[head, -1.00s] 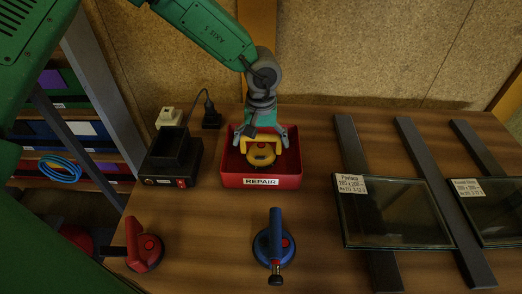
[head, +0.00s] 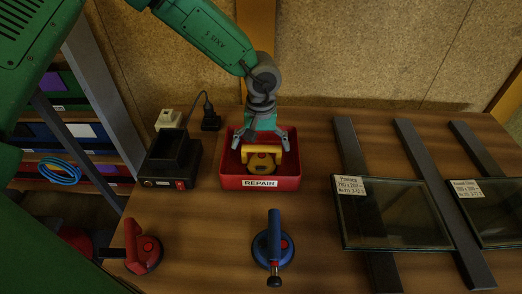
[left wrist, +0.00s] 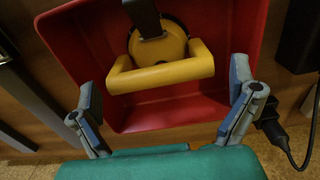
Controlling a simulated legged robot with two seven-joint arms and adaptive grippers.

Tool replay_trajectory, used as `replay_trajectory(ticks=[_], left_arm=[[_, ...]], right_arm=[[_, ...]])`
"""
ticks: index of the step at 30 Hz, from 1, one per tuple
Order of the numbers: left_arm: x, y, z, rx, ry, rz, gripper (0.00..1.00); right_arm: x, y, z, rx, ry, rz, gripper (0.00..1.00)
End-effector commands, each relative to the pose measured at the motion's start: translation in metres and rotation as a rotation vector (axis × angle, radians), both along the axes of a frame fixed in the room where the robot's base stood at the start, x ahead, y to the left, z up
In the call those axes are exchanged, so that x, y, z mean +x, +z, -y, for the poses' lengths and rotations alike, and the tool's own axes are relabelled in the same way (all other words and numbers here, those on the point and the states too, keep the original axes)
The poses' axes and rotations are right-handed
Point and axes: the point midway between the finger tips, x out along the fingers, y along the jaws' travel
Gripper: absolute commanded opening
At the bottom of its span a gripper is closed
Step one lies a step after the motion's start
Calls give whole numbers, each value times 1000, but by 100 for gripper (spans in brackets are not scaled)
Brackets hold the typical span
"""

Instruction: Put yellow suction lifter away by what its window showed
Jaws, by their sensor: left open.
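The yellow suction lifter (head: 262,160) sits inside the red bin labelled REPAIR (head: 260,183). In the left wrist view the yellow lifter (left wrist: 160,74) lies in the red bin (left wrist: 75,40), with its handle toward me and a dark part across its round body. My left gripper (head: 261,142) is above the bin with its fingers spread on either side of the lifter. The left wrist view shows both fingers of the gripper (left wrist: 165,108) wide apart, clear of the handle. The lifter's window cannot be read. My right gripper is not in view.
A black charger-like box (head: 172,160) with a cable stands left of the bin. A red lifter (head: 143,250) and a blue lifter (head: 273,248) stand at the front. Glass panes (head: 395,215) lie on dark rails at right. Wood between them is bare.

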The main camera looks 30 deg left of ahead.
Motion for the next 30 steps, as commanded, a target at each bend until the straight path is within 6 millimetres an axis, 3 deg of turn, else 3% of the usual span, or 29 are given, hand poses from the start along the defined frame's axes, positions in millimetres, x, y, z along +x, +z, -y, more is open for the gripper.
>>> replay_trajectory(ticks=[6, 12, 18, 30], left_arm=[[1, 51, 0, -3, 1, 5, 100], [1, 82, 0, -1, 0, 1, 100], [0, 92, 0, 0, 0, 0, 100], [0, 92, 0, 0, -1, 0, 100]], right_arm=[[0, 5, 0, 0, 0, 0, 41], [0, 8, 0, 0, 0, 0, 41], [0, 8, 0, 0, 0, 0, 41], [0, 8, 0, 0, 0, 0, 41]])
